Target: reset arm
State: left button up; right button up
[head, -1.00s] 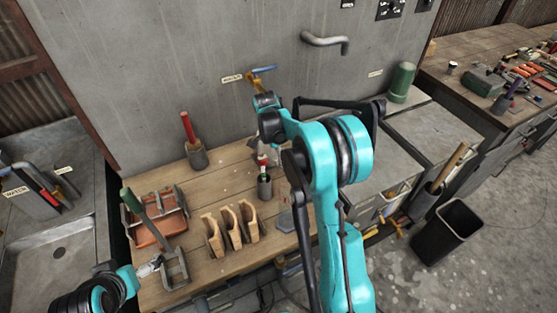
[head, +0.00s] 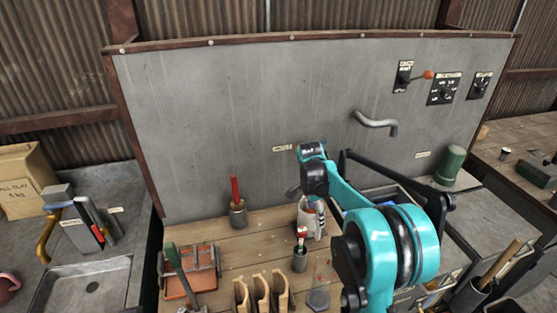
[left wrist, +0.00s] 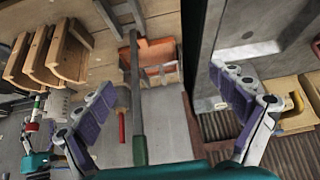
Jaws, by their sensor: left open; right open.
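My right gripper (head: 314,213) hangs below the end of the teal right arm, over the back of the wooden bench (head: 255,255). Its fingers are small and partly hidden in the head view, and I see nothing held. My left gripper (left wrist: 162,85) shows in the left wrist view with two purple-padded fingers spread wide and nothing between them. A green-handled tool (left wrist: 136,100) and an orange tray (left wrist: 158,58) lie beyond those fingers. My left gripper is out of the head view.
A red-handled tool stands in a holder (head: 238,216), with another holder (head: 300,258) nearer. Wooden racks (head: 262,290) are at the front. A grey panel (head: 230,110) rises behind, with a bent handle (head: 377,123). A green canister (head: 449,165) stands right.

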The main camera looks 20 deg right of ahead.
jog(key=s+a+r+n+t+p, duration=0.1)
jog(key=s+a+r+n+t, duration=0.1)
jog(key=s+a+r+n, duration=0.3)
jog(key=s+a+r+n+t+p, duration=0.1)
jog(key=s+a+r+n, duration=0.1)
jog(key=s+r+n, duration=0.45)
jog(key=s+a+f+n+t, duration=0.1)
jog(key=s+n, duration=0.1)
jog(key=s, duration=0.2)
jog(key=s+a+f+n+t+y, duration=0.1)
jog(key=s+a+n, duration=0.1)
jog(key=s, duration=0.3)
jog(key=s+a+f+n+t+p, duration=0.1)
jog(key=s+a+n+t, duration=0.1)
jog(key=s, duration=0.2)
jog(key=shift+s+f+y, duration=0.15)
jog(key=shift+s+y, duration=0.25)
